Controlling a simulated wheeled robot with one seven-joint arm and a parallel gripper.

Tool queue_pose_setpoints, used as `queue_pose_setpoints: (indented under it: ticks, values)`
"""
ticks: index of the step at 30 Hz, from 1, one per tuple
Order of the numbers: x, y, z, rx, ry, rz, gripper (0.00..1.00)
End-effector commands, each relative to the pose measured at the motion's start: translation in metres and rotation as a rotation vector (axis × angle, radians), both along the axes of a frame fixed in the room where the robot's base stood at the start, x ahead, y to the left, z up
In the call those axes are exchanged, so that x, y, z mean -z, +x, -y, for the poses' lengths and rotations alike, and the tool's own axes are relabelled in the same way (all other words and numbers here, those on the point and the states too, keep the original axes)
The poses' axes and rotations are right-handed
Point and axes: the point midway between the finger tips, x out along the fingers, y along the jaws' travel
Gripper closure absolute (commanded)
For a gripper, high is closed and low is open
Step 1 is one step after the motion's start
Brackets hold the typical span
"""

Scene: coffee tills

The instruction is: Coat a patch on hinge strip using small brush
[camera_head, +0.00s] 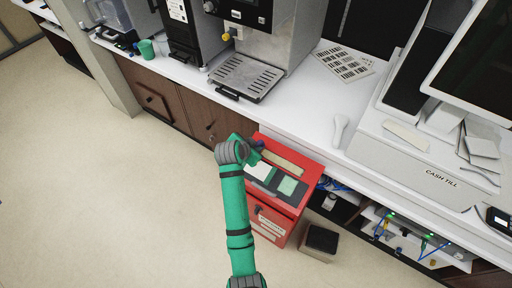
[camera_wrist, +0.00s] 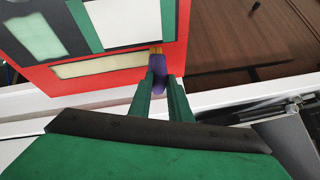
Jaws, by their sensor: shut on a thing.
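My gripper (camera_wrist: 160,95) is shut on a small brush (camera_wrist: 158,66) with a purple body and a yellow-orange tip. The tip is over the red border, close to the right end of a long pale strip (camera_wrist: 100,65) in the wrist view; I cannot tell whether it touches. This pale strip, likely the hinge strip, also shows along the back of the red box's top in the head view (camera_head: 284,161). My gripper (camera_head: 255,147) is at the strip's left end there, and the brush is mostly hidden.
The red box (camera_head: 313,168) stands against the white counter (camera_head: 300,110), with pale and green panels on top. A coffee machine with drip tray (camera_head: 246,77) is behind left, and a cash till (camera_head: 425,170) at right. A small dark-topped bin (camera_head: 321,240) sits beside the box. Floor left is clear.

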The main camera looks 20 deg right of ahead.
Motion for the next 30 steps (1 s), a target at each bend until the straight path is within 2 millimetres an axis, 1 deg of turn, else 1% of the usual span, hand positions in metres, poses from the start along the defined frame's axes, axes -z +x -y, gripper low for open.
queue_pose_setpoints:
  ticks: [5,24,30]
  values:
    - [-0.002,0.000,-0.001,-0.002,0.001,0.000,1.00]
    - [-0.052,-0.010,-0.013,-0.001,0.000,0.002,1.00]
    - [-0.058,-0.011,-0.015,0.000,-0.001,0.001,1.00]
